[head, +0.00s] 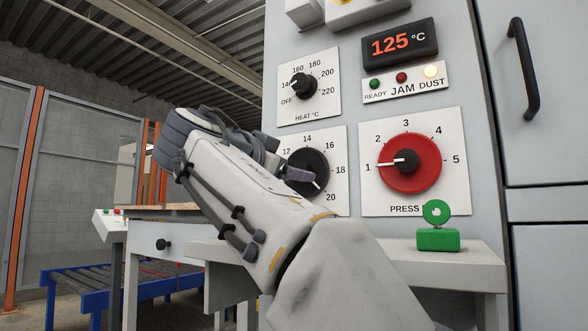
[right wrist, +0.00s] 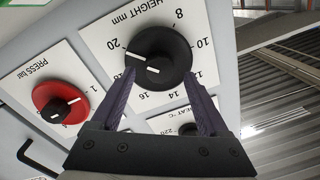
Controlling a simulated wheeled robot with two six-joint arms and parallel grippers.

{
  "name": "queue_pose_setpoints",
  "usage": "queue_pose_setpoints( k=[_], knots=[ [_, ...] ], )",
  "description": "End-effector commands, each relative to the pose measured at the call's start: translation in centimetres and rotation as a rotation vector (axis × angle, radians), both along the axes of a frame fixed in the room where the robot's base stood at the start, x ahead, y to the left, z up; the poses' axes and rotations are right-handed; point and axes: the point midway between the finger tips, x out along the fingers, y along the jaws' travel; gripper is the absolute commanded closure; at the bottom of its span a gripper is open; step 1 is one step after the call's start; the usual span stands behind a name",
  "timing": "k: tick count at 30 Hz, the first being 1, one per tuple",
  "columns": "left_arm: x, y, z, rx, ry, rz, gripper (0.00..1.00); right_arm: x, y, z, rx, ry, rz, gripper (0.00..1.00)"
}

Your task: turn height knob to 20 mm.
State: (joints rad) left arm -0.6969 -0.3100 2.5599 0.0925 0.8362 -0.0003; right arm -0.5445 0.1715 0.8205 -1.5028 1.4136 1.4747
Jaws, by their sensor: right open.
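The height knob (head: 308,165) is a round black knob on a white plate, partly hidden by my right arm in the head view. Its white pointer line aims at the lower right, toward 20. In the right wrist view the height knob (right wrist: 165,50) appears turned over, its white line also toward the 20 mark. My right gripper (right wrist: 159,76) is open, its two purple-grey fingers at either side of the knob's near edge. In the head view one fingertip of the right gripper (head: 299,174) shows in front of the knob. I cannot tell whether it touches. My left gripper is out of view.
A red press knob (head: 425,172) sits right of the height knob, and a heat knob (head: 301,86) above it. A display (head: 400,43) reads 125 °C; the dust lamp (head: 430,71) glows. A green part (head: 438,239) stands on the grey ledge (head: 465,272) below.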

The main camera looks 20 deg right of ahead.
Motion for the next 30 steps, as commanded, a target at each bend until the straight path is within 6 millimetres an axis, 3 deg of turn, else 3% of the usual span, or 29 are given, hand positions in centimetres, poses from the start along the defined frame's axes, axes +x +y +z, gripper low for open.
queue_pose_setpoints(
  k=[6, 12, 30],
  knots=[
    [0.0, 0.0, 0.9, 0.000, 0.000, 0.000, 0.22, -2.9, 3.6, 0.1, 0.000, 0.001, 0.007, 0.22],
    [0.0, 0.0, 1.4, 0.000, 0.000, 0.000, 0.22, -4.8, 5.7, -0.1, 0.000, 0.000, 0.004, 0.22],
    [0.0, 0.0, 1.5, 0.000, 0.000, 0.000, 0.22, -5.4, 6.3, -0.3, 0.001, -0.001, 0.000, 0.22]
  ],
)
